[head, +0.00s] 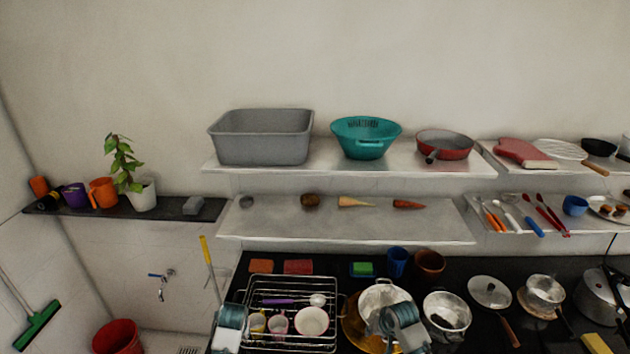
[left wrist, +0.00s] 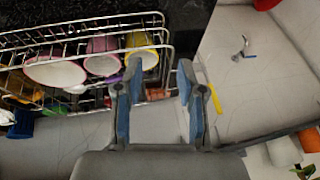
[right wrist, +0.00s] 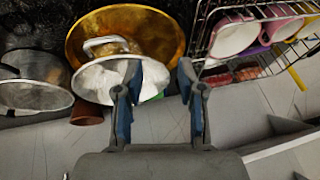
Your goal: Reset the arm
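My left gripper (head: 231,318) is low in the head view, at the left end of the dish rack. In the left wrist view its two fingers (left wrist: 158,75) stand apart with nothing between them. My right gripper (head: 399,316) is over the counter in front of the metal pots. A brown clay-coloured pot (head: 430,262) stands at the back of the counter, right of a blue cup (head: 397,261).
The wire dish rack (head: 291,281) holds cups and a bowl. Shelves above hold a grey basin (head: 262,137), a teal colander (head: 365,137) and a pan (head: 445,144). A potted plant (head: 141,194) is on the left ledge.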

